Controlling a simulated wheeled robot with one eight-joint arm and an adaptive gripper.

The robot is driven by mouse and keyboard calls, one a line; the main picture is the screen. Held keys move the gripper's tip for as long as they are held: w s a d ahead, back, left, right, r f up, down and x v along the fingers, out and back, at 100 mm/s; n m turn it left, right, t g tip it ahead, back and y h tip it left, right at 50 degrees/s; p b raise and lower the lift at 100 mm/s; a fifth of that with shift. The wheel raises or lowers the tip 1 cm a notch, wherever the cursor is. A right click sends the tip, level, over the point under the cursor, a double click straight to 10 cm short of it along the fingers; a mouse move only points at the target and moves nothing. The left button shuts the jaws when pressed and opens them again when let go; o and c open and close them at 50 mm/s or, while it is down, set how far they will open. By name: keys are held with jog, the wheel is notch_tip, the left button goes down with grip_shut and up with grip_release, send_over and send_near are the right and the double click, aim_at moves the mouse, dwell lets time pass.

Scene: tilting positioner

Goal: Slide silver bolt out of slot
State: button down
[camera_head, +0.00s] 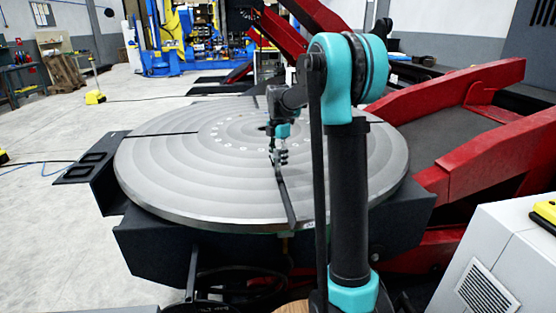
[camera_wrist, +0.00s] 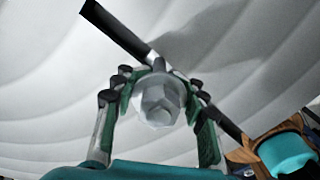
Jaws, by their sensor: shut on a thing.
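The silver bolt (camera_wrist: 158,103) has a hexagonal head and shows in the middle of the wrist view. My gripper (camera_wrist: 155,84) has its green-padded fingers closed around it, one on each side. The bolt sits over the dark straight slot (camera_wrist: 118,34), which runs from upper left to lower right behind it. In the head view my gripper (camera_head: 278,157) is low over the grey round table (camera_head: 200,195), at the inner part of the slot (camera_head: 287,203) that runs to the near rim. The bolt cannot be made out there, and its lower end is hidden.
Another slot (camera_head: 165,134) crosses the left of the table. Red positioner arms (camera_head: 480,150) stand at the right. A white cabinet (camera_head: 500,260) is at the lower right, and a dark bracket (camera_head: 90,160) sits by the left rim. The tabletop around my gripper is clear.

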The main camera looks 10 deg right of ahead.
jog(key=shift+s, duration=0.1)
dwell(0.3)
jog(key=shift+s, duration=3.95)
jog(key=shift+s, duration=3.95)
jog(key=shift+s, duration=0.1)
jog(key=shift+s, duration=3.9)
